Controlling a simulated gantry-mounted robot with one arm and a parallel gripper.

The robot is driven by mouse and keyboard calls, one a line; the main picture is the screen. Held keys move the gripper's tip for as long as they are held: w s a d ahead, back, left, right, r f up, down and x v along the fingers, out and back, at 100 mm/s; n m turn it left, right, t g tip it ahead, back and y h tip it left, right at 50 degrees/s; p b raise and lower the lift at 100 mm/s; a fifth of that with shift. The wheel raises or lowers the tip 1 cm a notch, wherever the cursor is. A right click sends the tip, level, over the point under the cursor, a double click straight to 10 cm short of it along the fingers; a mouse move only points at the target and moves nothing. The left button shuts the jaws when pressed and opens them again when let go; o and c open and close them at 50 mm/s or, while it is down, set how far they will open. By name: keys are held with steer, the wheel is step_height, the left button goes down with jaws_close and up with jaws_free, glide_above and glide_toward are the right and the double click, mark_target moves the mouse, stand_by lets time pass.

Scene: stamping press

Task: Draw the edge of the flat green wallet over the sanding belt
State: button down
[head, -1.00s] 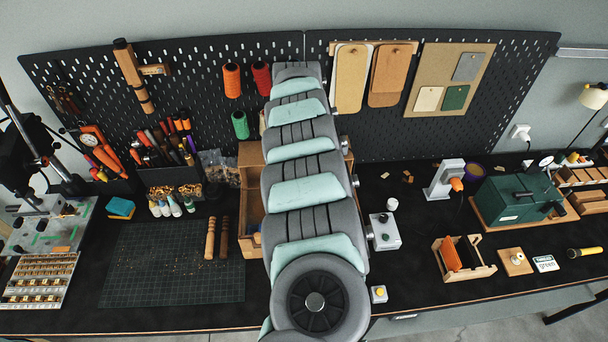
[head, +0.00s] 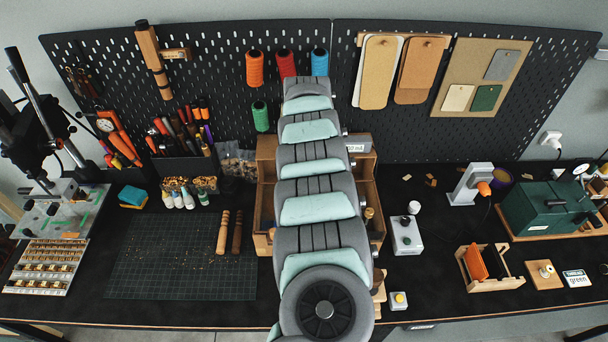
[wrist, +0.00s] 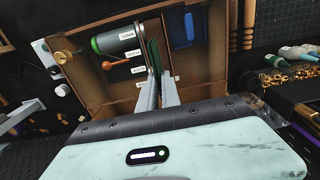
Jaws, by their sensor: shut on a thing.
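In the wrist view my gripper (wrist: 158,78) points into an open wooden box with small white labels. A thin dark green flat piece (wrist: 153,56), which looks like the wallet, stands on edge between its fingers. The gripper is shut on it; its far part is partly hidden by the fingers. A grey cylinder with a green end (wrist: 118,40) lies just left of it in the box. In the head view my arm hides the gripper and the wallet. I cannot pick out a sanding belt for certain; a white stand with an orange part (head: 470,184) is at right.
The wooden box (head: 266,172) shows on both sides of my arm. A blue piece (wrist: 185,30) is in its right part in the wrist view. A grey control box (head: 406,236), a wooden holder with an orange piece (head: 466,270) and a green machine (head: 540,208) stand rightward. The cutting mat (head: 150,260) is mostly clear.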

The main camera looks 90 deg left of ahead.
steer(key=shift+f, duration=0.1)
steer(key=shift+f+b, duration=1.65)
steer(key=shift+f, duration=0.95)
steer(key=shift+f, duration=0.1)
steer(key=shift+f, duration=0.2)
steer(key=shift+f+b, duration=0.55)
steer(key=shift+b, duration=0.25)
steer(key=shift+d+r+p, duration=0.25)
steer(key=shift+d+p, duration=0.1)
steer(key=shift+p, duration=0.4)
steer(key=shift+d+p, duration=0.95)
steer(key=shift+p, duration=0.2)
steer(key=shift+d+f, duration=0.2)
steer(key=shift+d, duration=0.05)
